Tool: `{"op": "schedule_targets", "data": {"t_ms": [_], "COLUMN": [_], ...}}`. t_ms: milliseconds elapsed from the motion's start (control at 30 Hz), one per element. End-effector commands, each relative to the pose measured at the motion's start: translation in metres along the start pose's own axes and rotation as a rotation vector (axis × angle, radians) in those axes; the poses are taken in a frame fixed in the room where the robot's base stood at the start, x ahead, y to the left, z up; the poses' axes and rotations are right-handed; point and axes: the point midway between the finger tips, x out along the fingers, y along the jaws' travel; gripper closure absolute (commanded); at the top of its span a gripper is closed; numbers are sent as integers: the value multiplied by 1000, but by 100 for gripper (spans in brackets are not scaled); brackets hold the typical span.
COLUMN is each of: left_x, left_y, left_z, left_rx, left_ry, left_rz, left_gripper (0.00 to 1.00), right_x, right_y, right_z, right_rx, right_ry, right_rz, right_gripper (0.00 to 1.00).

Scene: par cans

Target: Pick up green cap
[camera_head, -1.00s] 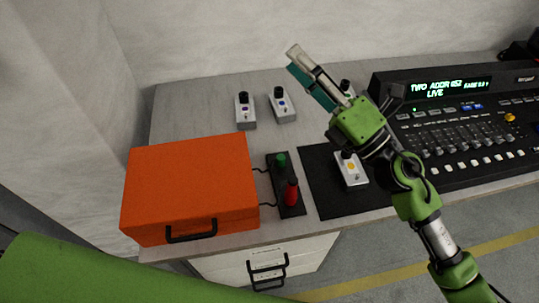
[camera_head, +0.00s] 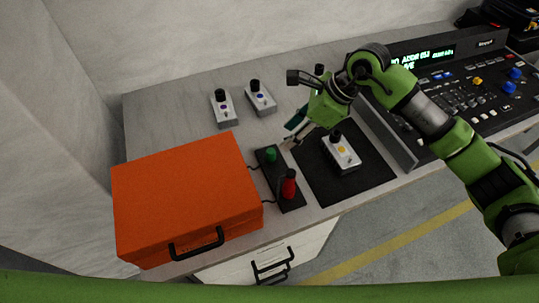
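The green cap (camera_head: 270,155) is at the far end of a narrow black plate (camera_head: 281,180) on the table, with a taller red cap (camera_head: 289,184) nearer to me on the same plate. My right gripper (camera_head: 293,132) hangs above the table just to the upper right of the green cap, tilted down toward it. Its teal and grey fingers look apart, with nothing seen between them. It appears not to touch the cap. My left gripper is out of view.
A large orange case (camera_head: 185,195) stands left of the plate. A silver unit with a yellow button (camera_head: 341,153) sits on a black mat (camera_head: 365,180) to the right. Two similar units (camera_head: 224,109) (camera_head: 261,98) stand behind. A lighting console (camera_head: 470,95) is at right.

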Motion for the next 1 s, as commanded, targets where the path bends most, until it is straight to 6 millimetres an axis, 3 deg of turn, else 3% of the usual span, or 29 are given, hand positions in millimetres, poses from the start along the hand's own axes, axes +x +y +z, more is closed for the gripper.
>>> {"op": "schedule_targets", "data": {"t_ms": [33,200,467,800,1000], "left_x": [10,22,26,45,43], "left_y": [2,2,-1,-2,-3], "left_z": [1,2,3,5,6], "left_rx": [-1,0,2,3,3], "left_ry": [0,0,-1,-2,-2], "left_rz": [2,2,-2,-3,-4], "left_gripper": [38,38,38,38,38], "right_x": [17,44,58,104,105], "right_y": [1,0,0,1,0], "right_z": [-2,-1,0,-2,-1], "right_rx": [0,1,1,1,1], "right_ry": [-2,-4,-4,-5,-5], "right_rz": [3,1,1,1,0], "right_gripper": [62,62,62,62,62]}}
